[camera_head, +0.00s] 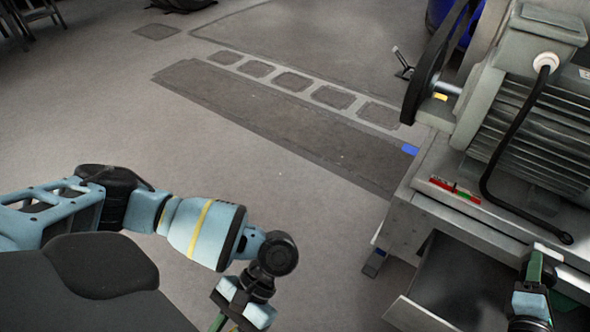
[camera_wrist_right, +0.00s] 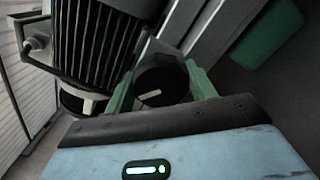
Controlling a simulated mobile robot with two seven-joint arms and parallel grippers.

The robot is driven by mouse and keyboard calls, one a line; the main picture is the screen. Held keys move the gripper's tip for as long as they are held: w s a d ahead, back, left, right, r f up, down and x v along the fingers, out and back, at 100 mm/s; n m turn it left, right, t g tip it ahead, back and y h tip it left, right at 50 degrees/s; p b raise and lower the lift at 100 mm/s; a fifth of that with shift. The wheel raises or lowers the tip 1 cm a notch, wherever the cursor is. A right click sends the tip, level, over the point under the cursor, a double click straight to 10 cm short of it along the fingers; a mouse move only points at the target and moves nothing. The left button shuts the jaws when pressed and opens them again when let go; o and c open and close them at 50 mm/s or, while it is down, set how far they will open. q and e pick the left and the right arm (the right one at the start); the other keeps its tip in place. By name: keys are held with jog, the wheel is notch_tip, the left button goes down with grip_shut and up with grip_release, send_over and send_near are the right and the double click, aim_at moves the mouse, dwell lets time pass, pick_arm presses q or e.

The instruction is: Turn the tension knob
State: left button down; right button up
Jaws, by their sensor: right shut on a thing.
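The tension knob (camera_wrist_right: 160,82) is a round black knob with a short white mark on its face, in the middle of the right wrist view. My right gripper (camera_wrist_right: 161,86) has its green fingers on either side of the knob and is shut on it. In the head view my right gripper (camera_head: 537,268) is at the lower right, against the front of the machine, and the knob cannot be made out there. My left gripper (camera_head: 232,318) is at the bottom edge, away from the machine and partly cut off, so its jaws cannot be judged.
A grey finned motor (camera_head: 535,125) with a black cable stands on the machine bench above my right gripper. A red and green item (camera_head: 455,190) lies on the bench top. An open drawer (camera_head: 460,285) juts out below. The floor (camera_head: 290,185) between is clear.

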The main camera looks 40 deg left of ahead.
pick_arm(q)
jog(key=shift+r+p, duration=0.3)
jog(key=shift+p, duration=0.05)
pick_arm(e)
jog(key=m, duration=0.4)
jog(key=shift+m, duration=0.3)
pick_arm(q)
jog(key=shift+r+p, duration=0.55)
jog(key=shift+p, duration=0.05)
pick_arm(e)
jog(key=shift+f+m, duration=0.15)
jog(key=shift+m, duration=2.45)
jog(key=o, duration=1)
